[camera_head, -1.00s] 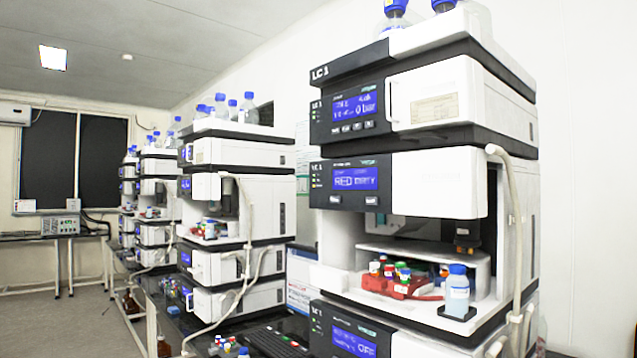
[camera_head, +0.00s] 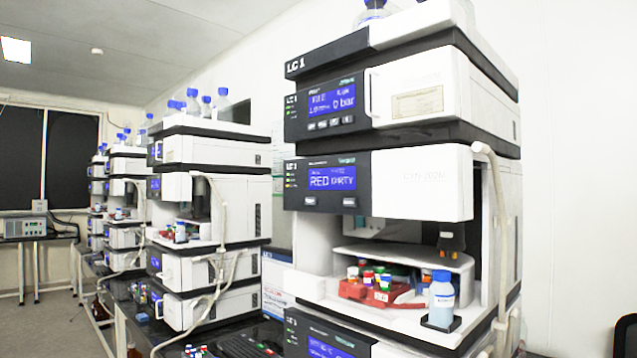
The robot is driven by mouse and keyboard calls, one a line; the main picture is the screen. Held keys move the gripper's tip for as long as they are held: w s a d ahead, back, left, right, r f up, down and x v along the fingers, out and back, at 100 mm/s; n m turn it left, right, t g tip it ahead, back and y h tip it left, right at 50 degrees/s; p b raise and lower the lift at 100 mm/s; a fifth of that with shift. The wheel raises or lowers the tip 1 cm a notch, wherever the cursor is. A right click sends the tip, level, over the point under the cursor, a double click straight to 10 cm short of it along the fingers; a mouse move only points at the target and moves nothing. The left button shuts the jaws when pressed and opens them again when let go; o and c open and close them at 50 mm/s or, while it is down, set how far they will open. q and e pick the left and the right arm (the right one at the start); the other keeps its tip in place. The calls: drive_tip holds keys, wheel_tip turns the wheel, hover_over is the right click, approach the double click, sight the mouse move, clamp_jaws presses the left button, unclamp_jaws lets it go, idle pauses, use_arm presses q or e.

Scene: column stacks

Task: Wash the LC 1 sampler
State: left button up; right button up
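The LC 1 stack stands at the right, with the label "LC 1" on its top module (camera_head: 420,88). Its sampler module (camera_head: 420,184) is below that, and its blue screen (camera_head: 333,179) reads "RED DIRTY". The sampler's bay is open at the front. Inside it a red tray (camera_head: 352,291) holds several vials with coloured caps. A blue-capped bottle (camera_head: 441,302) with a white label stands upright on a black holder at the bay's right. A dark part (camera_head: 451,238) hangs at the bay's upper right. Neither of my grippers is in view.
More white stacks, such as the nearest one (camera_head: 215,150), stand along the bench to the left. A white tube (camera_head: 505,240) runs down LC 1's right side. A keyboard (camera_head: 250,345) lies on the dark bench. Open floor (camera_head: 50,335) shows at the lower left.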

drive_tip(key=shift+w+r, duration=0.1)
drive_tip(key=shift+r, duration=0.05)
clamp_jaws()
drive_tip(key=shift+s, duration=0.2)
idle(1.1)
